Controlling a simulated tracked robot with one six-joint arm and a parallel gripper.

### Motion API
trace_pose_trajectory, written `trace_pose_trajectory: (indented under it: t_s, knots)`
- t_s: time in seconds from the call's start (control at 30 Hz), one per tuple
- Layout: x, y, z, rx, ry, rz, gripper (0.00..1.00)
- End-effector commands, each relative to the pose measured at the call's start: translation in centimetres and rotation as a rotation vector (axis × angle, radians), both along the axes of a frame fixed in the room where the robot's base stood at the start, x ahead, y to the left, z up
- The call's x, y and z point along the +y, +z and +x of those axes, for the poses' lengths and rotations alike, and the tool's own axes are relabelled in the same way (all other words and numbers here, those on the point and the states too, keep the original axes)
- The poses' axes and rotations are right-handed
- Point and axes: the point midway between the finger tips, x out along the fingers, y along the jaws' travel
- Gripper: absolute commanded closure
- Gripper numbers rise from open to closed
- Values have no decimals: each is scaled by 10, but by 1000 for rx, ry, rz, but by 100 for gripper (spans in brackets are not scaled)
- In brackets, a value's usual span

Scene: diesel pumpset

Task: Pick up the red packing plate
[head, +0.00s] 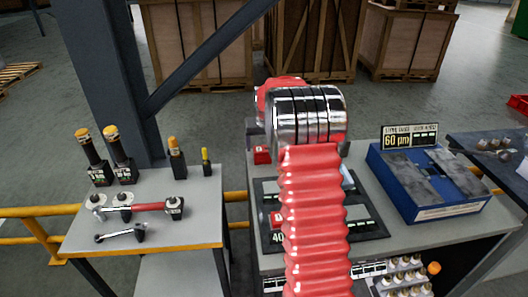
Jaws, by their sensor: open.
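I cannot pick out the red packing plate for certain. A small red piece with a pale mark (262,156) shows at the back of the right bench, just left of my arm. Another red patch with a white mark (277,218) lies on a dark board (368,223) near a "40" label, partly behind my arm. My red ribbed arm with its chrome joint rises across the middle of the head view and hides much of the board. My gripper's fingers do not show.
A blue case (428,185) with grey plates and a "60 µm" sign (409,136) stands at the right. The left bench (190,229) holds several tools with orange or yellow tops. A dark post and brace (98,75) rise behind it. Wooden crates (200,45) stand farther back.

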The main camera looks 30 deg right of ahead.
Motion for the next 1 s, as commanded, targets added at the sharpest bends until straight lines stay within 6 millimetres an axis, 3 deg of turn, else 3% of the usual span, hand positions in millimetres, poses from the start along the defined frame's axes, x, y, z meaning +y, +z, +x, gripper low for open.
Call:
trace_pose_trajectory:
  t_s: [0.2,0.73,1.0]
  knots:
    - [-3,-18,7,-1,0,0,23]
    - [-3,-18,7,-1,1,-1,23]
    - [-3,-18,7,-1,1,-1,42]
